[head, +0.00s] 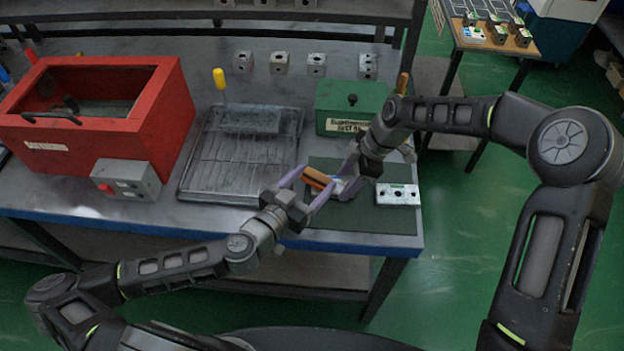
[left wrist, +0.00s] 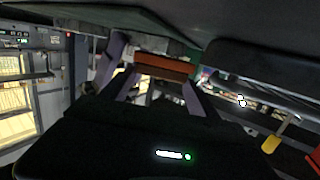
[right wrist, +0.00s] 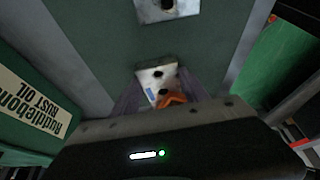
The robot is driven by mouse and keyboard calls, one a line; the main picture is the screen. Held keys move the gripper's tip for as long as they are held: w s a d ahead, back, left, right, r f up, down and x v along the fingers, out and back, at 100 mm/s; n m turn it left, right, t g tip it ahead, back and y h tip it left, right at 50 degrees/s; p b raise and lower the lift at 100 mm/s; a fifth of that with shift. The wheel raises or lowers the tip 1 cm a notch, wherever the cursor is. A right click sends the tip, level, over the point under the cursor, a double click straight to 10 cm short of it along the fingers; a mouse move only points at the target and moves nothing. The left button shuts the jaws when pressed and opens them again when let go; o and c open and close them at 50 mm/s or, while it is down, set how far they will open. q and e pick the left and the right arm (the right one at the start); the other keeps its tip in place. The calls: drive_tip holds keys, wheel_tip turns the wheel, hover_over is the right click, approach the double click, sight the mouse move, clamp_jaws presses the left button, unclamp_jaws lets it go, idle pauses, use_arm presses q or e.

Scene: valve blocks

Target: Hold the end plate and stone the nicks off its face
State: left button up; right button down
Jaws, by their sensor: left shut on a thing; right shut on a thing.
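My left gripper (head: 314,183) is shut on an orange-brown and dark stone (head: 319,177). The stone spans the purple fingers in the left wrist view (left wrist: 166,66). My right gripper (head: 347,181) is shut on a small pale metal end plate (head: 338,187), mostly hidden by the fingers in the head view. In the right wrist view the end plate (right wrist: 157,76) shows dark holes and a small blue mark. The orange stone (right wrist: 172,99) overlaps its lower edge there. Stone and plate are close together above the green mat (head: 368,221); I cannot tell if they touch. Nicks are too small to see.
Another metal block (head: 398,195) lies on the mat's right side. A green rust-oil box (head: 352,104) stands behind. A dark tray (head: 240,158) with a yellow-handled tool (head: 219,80), a red cabinet (head: 158,110) and a grey switch box (head: 127,181) are to the left. Several blocks line the back.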

use_arm(q)
drive_tip(key=shift+f, duration=0.25)
drive_tip(key=shift+w, duration=0.65)
drive_tip(key=shift+s, duration=1.25)
drive_tip(key=shift+w, duration=0.1)
drive_tip(key=shift+w, duration=1.15)
drive_tip(key=shift+r, duration=0.1)
drive_tip(key=shift+s, duration=1.25)
